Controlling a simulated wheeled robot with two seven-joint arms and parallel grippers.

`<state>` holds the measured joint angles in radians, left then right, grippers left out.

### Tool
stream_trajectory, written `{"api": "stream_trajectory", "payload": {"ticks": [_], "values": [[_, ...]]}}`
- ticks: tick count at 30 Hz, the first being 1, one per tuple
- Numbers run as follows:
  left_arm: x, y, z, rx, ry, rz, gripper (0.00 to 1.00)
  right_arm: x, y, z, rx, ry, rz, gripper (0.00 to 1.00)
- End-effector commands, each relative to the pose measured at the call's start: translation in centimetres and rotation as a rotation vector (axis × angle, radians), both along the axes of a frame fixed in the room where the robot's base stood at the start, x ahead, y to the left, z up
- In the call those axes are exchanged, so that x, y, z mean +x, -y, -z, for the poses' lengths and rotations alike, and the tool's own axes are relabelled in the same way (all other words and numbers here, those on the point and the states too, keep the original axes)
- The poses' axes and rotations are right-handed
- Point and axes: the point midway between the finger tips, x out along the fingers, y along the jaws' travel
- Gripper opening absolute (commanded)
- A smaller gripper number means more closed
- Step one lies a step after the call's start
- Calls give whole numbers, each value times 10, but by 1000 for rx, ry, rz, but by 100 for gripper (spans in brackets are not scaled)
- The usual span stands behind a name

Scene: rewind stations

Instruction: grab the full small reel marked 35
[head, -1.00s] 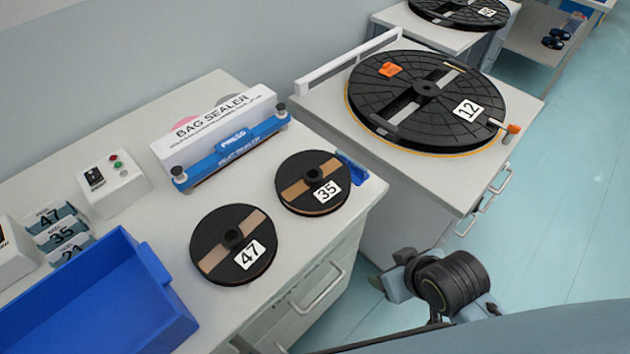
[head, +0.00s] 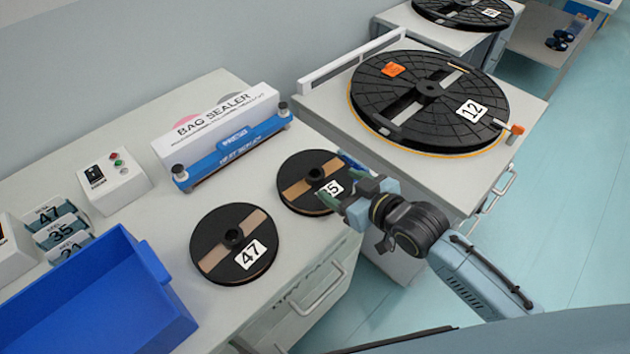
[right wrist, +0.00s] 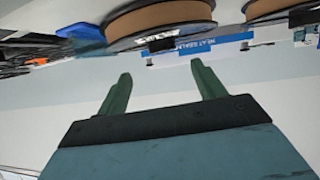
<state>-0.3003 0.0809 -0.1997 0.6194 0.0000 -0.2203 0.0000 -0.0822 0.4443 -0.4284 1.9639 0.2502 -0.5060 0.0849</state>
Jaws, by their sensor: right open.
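The small reel marked 35 (head: 296,187) lies flat on the near table, black with a tan band across it. Its label is partly hidden by my right gripper (head: 358,191), which is open and empty at the reel's right edge. In the right wrist view, the two green fingers of this gripper (right wrist: 162,90) stand apart with nothing between them. The reel's tan wound edge (right wrist: 160,22) shows beyond and above the fingertips there. My left gripper is not in view.
Another small reel, marked 47 (head: 225,262), lies at the left of reel 35. A bag sealer (head: 215,128) stands behind them and a blue bin (head: 95,290) at the left. A large reel marked 12 (head: 420,85) lies on the table to the right.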

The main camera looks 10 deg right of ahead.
Motion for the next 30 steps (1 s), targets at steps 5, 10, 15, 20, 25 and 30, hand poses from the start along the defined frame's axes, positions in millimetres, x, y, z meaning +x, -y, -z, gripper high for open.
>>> {"api": "stream_trajectory", "payload": {"ticks": [5,10,15,20,25,30], "values": [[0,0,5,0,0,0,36,20,-11,10,1,0,0,69],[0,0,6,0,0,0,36,29,-17,14,2,-1,1,69],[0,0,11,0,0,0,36,49,-31,22,2,1,0,69],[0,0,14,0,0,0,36,62,-38,30,0,-1,0,69],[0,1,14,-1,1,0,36,64,-39,30,-1,-2,0,69],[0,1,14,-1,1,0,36,64,-39,30,-1,-2,0,59]]}}
